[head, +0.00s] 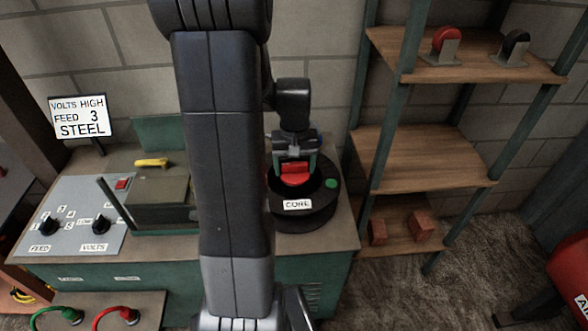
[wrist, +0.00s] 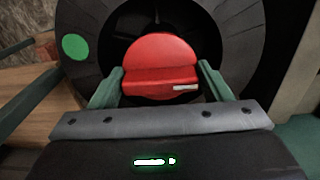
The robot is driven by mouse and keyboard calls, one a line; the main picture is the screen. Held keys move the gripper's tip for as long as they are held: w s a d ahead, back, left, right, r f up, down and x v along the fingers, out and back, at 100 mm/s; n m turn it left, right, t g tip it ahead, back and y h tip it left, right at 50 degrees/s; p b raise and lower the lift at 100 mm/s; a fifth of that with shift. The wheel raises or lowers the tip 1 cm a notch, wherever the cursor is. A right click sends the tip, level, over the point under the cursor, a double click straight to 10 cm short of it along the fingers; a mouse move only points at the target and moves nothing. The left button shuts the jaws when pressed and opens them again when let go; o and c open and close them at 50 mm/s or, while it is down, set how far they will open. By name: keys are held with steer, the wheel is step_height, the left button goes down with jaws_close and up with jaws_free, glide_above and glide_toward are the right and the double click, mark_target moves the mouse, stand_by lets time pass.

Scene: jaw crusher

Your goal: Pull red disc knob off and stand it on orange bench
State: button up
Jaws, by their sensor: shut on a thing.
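My gripper (head: 296,165) is shut on the knob from above. In the wrist view, the knob (wrist: 160,55) shows as a round red disc with a raised bar, and the green fingers of my gripper (wrist: 160,85) stand on either side of that bar. I cannot tell whether the knob is still seated on the unit. An orange surface (head: 22,291) shows at the lower left edge; I cannot tell if it is the bench.
A wooden shelf rack (head: 425,160) stands to the right, with a red disc (head: 447,40) and a black disc (head: 515,42) in holders on top. A control panel (head: 70,215) and a box with a yellow handle (head: 151,162) are left of my arm.

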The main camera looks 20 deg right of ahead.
mark_target(295, 164)
steer(key=shift+r+p, duration=2.35)
steer(key=shift+r, duration=0.7)
